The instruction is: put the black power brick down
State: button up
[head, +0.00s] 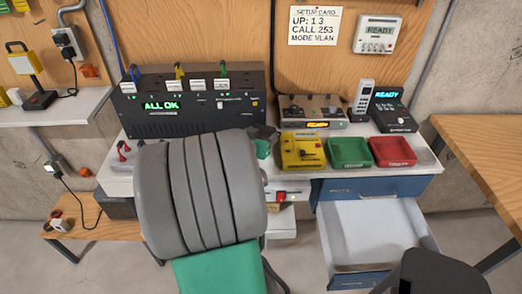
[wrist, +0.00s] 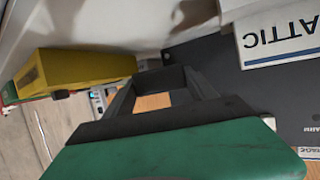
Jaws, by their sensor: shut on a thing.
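My gripper (head: 263,147) is mostly hidden behind my large grey arm in the head view; its green body and a little dark material show beside the yellow tray (head: 302,152). In the wrist view its dark fingers (wrist: 164,90) are closed on a dark block, the black power brick (wrist: 172,77), of which only a small part shows between the fingertips. I cannot tell whether the brick touches the worktop. The yellow tray also shows at the left of the wrist view (wrist: 75,72), with a small dark piece at its edge.
A green tray (head: 349,152) and a red tray (head: 392,151) stand right of the yellow one. A black unit (head: 170,128) reading "ALL OK" stands behind my arm. Below the trays a white drawer (head: 365,232) is open and empty. A wooden table (head: 490,150) is at right.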

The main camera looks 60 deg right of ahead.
notch_tip(320, 180, down, 3)
jog(key=shift+w+f+b, duration=0.1)
jog(key=shift+f+b, duration=0.05)
jog(key=shift+b, duration=0.3)
jog(key=shift+f, duration=0.2)
jog(key=o, duration=1.2)
jog(key=shift+r, duration=0.1)
